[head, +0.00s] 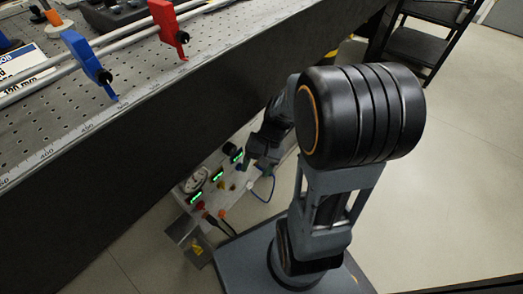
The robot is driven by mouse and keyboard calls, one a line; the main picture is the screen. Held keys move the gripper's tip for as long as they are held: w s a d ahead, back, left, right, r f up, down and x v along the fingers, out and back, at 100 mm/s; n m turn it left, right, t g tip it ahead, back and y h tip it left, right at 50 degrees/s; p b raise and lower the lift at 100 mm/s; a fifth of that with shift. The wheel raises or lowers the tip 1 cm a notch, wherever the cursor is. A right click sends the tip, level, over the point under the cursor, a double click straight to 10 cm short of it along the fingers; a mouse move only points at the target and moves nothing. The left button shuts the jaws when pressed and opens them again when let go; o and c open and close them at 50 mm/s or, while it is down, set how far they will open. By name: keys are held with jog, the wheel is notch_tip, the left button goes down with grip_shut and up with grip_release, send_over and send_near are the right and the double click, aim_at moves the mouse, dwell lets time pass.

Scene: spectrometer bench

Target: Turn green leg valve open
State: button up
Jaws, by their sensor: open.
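My arm reaches down beside the bench, and my gripper (259,164) is at the right end of a low panel (207,204) below the bench edge. The gripper is small and dark here, and its jaws are open. Small coloured knobs or fittings sit on the panel, among them a yellow one (222,170) and a red one (200,206). I cannot pick out the green leg valve for certain; part of the panel near the gripper is hidden by the gripper and arm. I cannot tell whether the jaws touch anything.
The panel has lit green displays (219,176), a round white fitting (195,181) and a blue cable (264,192) looping at its right. The perforated bench top (135,75) carries a red clamp (170,28) and blue clamp (88,62). Open floor (450,190) lies right.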

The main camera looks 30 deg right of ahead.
jog(key=w+d+f+m+t+y+p, duration=0.1)
jog(key=w+d+f+m+t, duration=0.1)
jog(key=d+f+m+t, duration=0.8)
jog(key=w+d+f+m+t+y+p, duration=0.1)
jog(key=d+f+m+t, duration=0.3)
jog(key=f+m+t, duration=0.65)
jog(key=w+a+r+m+b, duration=0.1)
jog(key=w, duration=0.3)
jog(key=w+a+r+g, duration=0.1)
jog(key=w+a, duration=0.1)
jog(key=w, duration=0.2)
jog(key=w+a+r+m+g+b, duration=0.1)
jog(key=w+a, duration=0.1)
jog(key=w, duration=0.2)
jog(key=shift+r+m+b, duration=0.15)
jog(key=shift+m+b, duration=0.15)
jog(key=shift+m, duration=0.05)
jog(key=shift+s, duration=0.1)
jog(key=c, duration=0.9)
